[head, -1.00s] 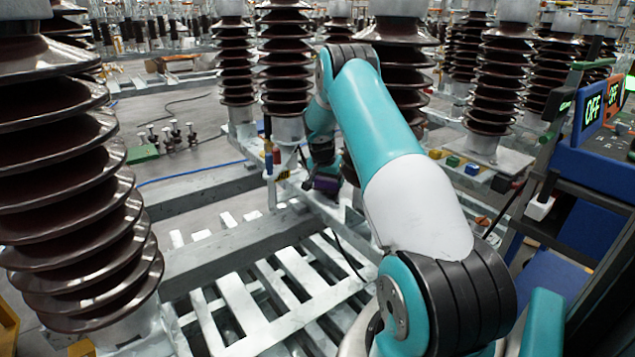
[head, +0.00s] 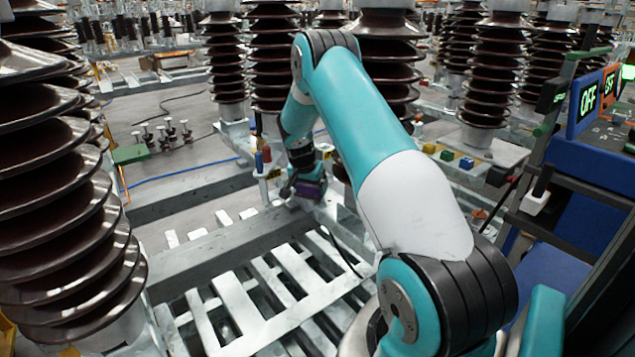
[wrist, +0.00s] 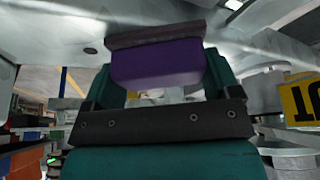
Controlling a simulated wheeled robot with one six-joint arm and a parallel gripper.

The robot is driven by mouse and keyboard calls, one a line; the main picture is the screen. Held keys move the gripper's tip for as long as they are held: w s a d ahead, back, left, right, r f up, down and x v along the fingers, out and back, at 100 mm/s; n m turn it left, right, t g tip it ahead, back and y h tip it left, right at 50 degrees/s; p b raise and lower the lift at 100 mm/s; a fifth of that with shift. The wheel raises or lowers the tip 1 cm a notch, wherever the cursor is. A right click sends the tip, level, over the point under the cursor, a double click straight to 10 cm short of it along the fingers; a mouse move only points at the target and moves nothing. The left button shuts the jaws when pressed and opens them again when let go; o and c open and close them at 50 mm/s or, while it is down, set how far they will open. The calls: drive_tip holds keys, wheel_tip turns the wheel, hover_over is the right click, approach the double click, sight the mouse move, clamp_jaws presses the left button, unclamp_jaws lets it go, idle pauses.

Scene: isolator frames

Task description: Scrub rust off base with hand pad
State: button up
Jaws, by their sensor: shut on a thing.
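My gripper (head: 302,180) is low at the far end of the slatted steel frame, beside a grey metal base (head: 345,212). In the wrist view its teal fingers (wrist: 160,80) are shut on a hand pad (wrist: 156,68), a purple block with a dark maroon face. The pad also shows small in the head view (head: 311,190). In the wrist view the maroon face is against or very close to a pale grey metal surface (wrist: 60,25); I cannot tell whether it touches. I cannot make out rust, and the contact side is hidden.
Tall brown ribbed insulators stand at the left (head: 60,190) and behind my arm (head: 390,65). Small coloured bottles (head: 262,160) stand just left of my gripper. A blue console (head: 590,155) is at the right. A yellow sign (wrist: 300,102) hangs close by in the wrist view.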

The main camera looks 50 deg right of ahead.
drive_tip(key=shift+a+f, duration=0.3)
drive_tip(key=shift+a, duration=0.5)
drive_tip(key=shift+w+d+r+p, duration=0.15)
drive_tip(key=shift+r+p, duration=0.85)
drive_tip(key=shift+r, duration=0.65)
drive_tip(key=shift+d+r+p, duration=0.1)
drive_tip(key=shift+r+p, duration=0.85)
drive_tip(key=shift+r, duration=0.65)
drive_tip(key=shift+r+p, duration=1)
drive_tip(key=shift+r, duration=0.55)
drive_tip(key=shift+f, duration=0.1)
